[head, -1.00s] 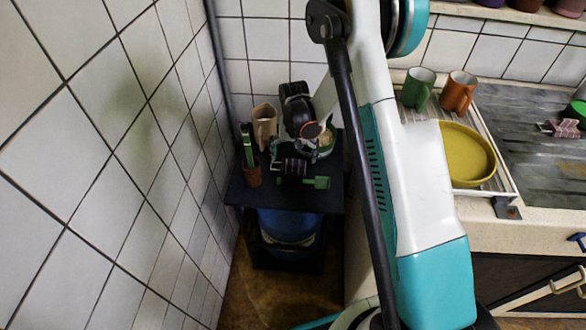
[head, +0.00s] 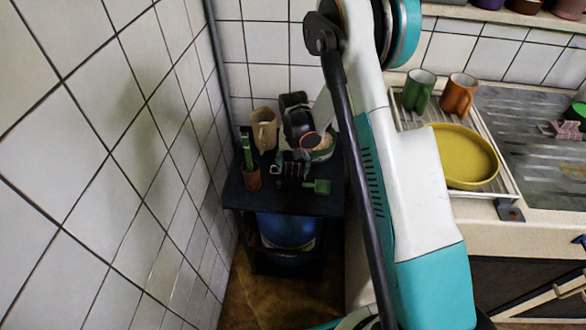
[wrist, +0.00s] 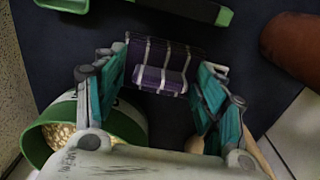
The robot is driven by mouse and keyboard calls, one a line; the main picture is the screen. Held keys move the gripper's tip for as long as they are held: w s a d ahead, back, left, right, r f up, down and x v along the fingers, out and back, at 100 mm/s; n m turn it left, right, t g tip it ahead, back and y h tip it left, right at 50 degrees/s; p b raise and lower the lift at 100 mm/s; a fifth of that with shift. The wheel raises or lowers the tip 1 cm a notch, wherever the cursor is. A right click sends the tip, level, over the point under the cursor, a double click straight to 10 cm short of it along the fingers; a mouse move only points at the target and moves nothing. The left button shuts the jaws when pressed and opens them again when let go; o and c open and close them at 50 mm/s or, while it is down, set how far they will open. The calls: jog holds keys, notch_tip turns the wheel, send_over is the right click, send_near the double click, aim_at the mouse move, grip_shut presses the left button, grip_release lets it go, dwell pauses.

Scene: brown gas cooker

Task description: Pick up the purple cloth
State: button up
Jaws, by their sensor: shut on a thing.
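The purple cloth (wrist: 165,65) is a small folded bundle with pale stripes. In the wrist view it lies between the teal-lined fingers of my gripper (wrist: 160,88), which is shut on it. In the head view, my gripper (head: 291,166) is low over the dark stand (head: 290,203) in the corner, and the cloth is mostly hidden there by the fingers. I cannot tell whether the cloth is clear of the stand's top.
A green bowl of grain (wrist: 125,120) is close beside my gripper. A tiled wall (head: 110,150) is at left; a counter with a yellow plate (head: 462,156) is at right.

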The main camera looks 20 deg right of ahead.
aim_at(294, 163)
jog(key=shift+f, duration=0.1)
jog(key=shift+r+p, duration=0.35)
jog(key=shift+r, duration=0.15)
jog(key=c, duration=0.6)
notch_tip(294, 163, up, 19)
jog(key=p, duration=0.6)
jog(key=shift+p, duration=0.35)
jog(key=shift+c, duration=0.2)
jog(key=shift+f, duration=0.1)
